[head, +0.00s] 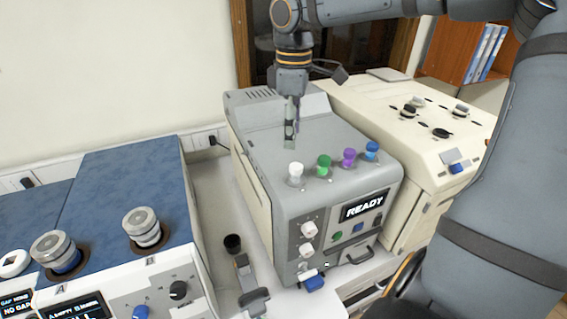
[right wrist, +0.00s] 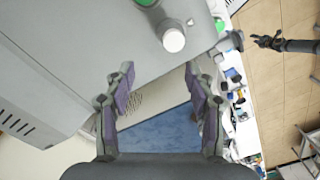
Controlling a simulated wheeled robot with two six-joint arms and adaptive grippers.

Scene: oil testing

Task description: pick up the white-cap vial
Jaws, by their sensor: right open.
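The white-cap vial (head: 295,173) stands upright in the top of the grey machine (head: 262,140), leftmost in a row of capped vials. Its white cap also shows in the right wrist view (right wrist: 174,40), beyond the fingertips and a little right of the middle between them. My right gripper (head: 290,135) is over the machine's top, behind the white-cap vial. In the right wrist view (right wrist: 159,75) its two fingers are apart with nothing between them. A dark arm at the right of that view, seemingly my left one, ends in a small gripper (right wrist: 268,42); its jaws are too small to judge.
Green (head: 323,162), purple (head: 349,156) and blue (head: 372,149) capped vials stand to the right of the white one. The machine's screen (head: 365,205) reads READY. A cream machine (head: 440,150) stands close on the right. A blue-topped machine (head: 125,180) stands left.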

